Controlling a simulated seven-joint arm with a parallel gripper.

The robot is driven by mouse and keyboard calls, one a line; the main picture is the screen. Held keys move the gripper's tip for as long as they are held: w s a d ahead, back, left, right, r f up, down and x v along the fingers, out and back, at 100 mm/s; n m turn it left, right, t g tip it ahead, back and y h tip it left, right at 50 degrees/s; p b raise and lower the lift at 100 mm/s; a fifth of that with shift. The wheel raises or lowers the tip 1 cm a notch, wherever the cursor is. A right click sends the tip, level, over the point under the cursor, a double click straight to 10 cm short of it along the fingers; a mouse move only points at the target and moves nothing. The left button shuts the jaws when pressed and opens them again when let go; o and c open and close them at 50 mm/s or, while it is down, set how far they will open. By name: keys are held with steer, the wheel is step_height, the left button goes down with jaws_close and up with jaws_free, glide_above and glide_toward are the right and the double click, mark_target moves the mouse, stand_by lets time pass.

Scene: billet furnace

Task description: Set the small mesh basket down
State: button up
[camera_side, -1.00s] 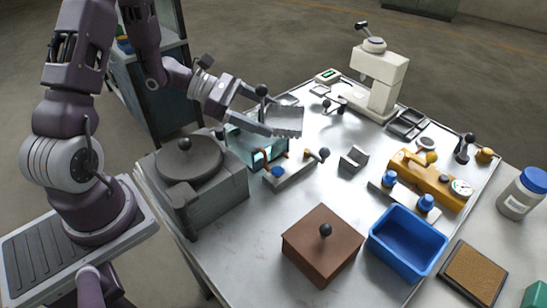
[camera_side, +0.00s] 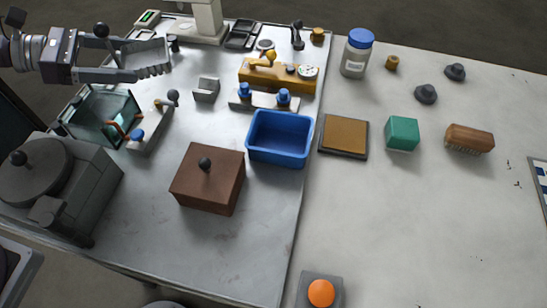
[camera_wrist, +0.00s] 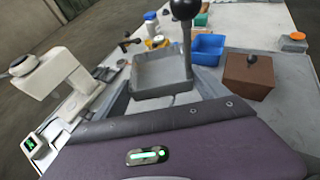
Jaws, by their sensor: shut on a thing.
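The small mesh basket (camera_side: 147,54) is a shallow grey tray, at the upper left in the side view. A post with a black ball knob rises at its gripper side. It also shows in the wrist view (camera_wrist: 162,70), roughly level, between the fingers. My gripper (camera_side: 122,64) is shut on the basket and holds it up above the bench. The glass tank (camera_side: 98,118) with copper-coloured hooks stands below and nearer the camera. The basket's underside and the exact finger contact are hidden.
A grey lidded furnace-like block (camera_side: 60,185) stands front left. A brown knobbed box (camera_side: 208,180), blue bin (camera_side: 280,138), grey bracket (camera_side: 206,89) and yellow gauge unit (camera_side: 278,74) stand on the metal bench (camera_side: 150,235). A white press (camera_wrist: 52,75) stands behind. Bench front is clear.

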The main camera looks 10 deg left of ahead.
steer(key=w+d+m+g+h, duration=0.1)
steer(key=w+d+m+g, duration=0.15)
steer(key=d, duration=0.95)
steer(key=r+m+g+h, duration=0.1)
steer(key=m+g, duration=0.3)
steer(key=g, duration=0.1)
glide_above(362, 218)
steer(key=shift+t, duration=0.25)
step_height(362, 218, down, 17)
steer(key=shift+f, duration=0.2)
steer(key=o, duration=1.5)
steer(key=shift+f, duration=0.1)
